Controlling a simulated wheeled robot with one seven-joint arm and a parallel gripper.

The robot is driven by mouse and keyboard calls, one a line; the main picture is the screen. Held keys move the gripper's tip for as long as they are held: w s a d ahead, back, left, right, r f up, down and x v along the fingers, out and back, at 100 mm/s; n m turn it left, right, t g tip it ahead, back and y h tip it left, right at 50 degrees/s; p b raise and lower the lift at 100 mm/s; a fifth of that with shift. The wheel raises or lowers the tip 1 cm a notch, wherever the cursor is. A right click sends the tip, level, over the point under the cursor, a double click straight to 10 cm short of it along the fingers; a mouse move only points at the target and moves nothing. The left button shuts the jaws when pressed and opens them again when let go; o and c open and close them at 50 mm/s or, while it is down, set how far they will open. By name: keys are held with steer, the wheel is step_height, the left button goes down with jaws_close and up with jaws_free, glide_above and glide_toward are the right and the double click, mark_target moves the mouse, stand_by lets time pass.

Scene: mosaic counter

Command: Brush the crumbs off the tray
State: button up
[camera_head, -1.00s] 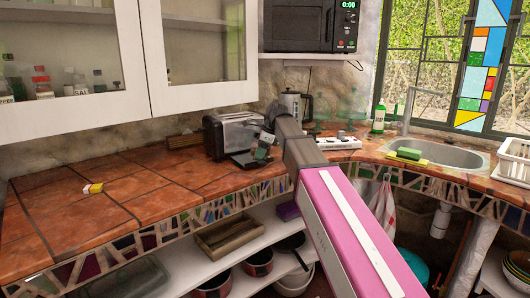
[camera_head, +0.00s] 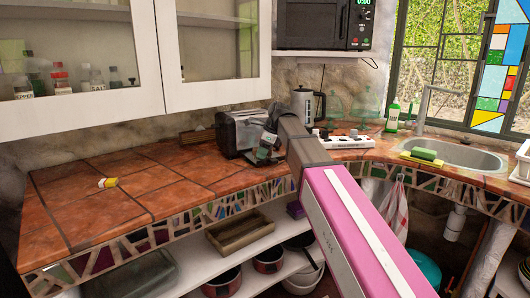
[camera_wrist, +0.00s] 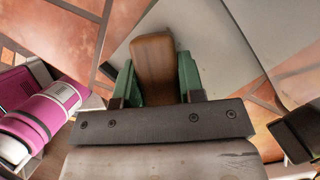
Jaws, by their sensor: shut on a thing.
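My gripper (camera_wrist: 156,74) has green fingers closed on the two sides of a brown wooden piece (camera_wrist: 153,50), which looks like the handle of a brush. Its bristles are hidden. In the wrist view a flat grey surface (camera_wrist: 222,55) lies beyond the fingers; it may be the tray, but I cannot tell for sure. In the head view my gripper (camera_head: 266,147) is small and dark, just in front of the right end of the toaster (camera_head: 236,130), low over the counter. I cannot make out any crumbs.
A yellow and white block (camera_head: 107,182) lies on the tiled counter (camera_head: 150,190), whose left part is mostly clear. A kettle (camera_head: 304,104) and white power strip (camera_head: 343,142) stand right of the toaster. A green sponge (camera_head: 424,154) lies by the sink (camera_head: 465,156).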

mark_target(274, 154)
steer(key=shift+s+a, duration=0.9)
steer(key=shift+a, duration=0.25)
steer(key=shift+w+a+r, duration=0.1)
steer(key=shift+w+a, duration=0.15)
steer(key=shift+w, duration=0.15)
steer(key=shift+w+d+f, duration=0.1)
steer(key=shift+w+d, duration=0.6)
steer(key=shift+d, duration=0.25)
steer(key=shift+w+d+f, duration=0.1)
steer(key=shift+w+d, duration=0.65)
steer(key=shift+d, duration=0.2)
steer(key=shift+w+d, duration=0.7)
steer(key=shift+d, duration=0.25)
steer(key=shift+c, duration=0.5)
steer(key=shift+w+d, duration=0.55)
steer(key=shift+d, duration=0.2)
steer(key=shift+w+d, duration=0.5)
steer(key=shift+d, duration=0.25)
steer(key=shift+r, duration=0.1)
steer(key=shift+r, duration=3)
steer(key=shift+r, duration=0.1)
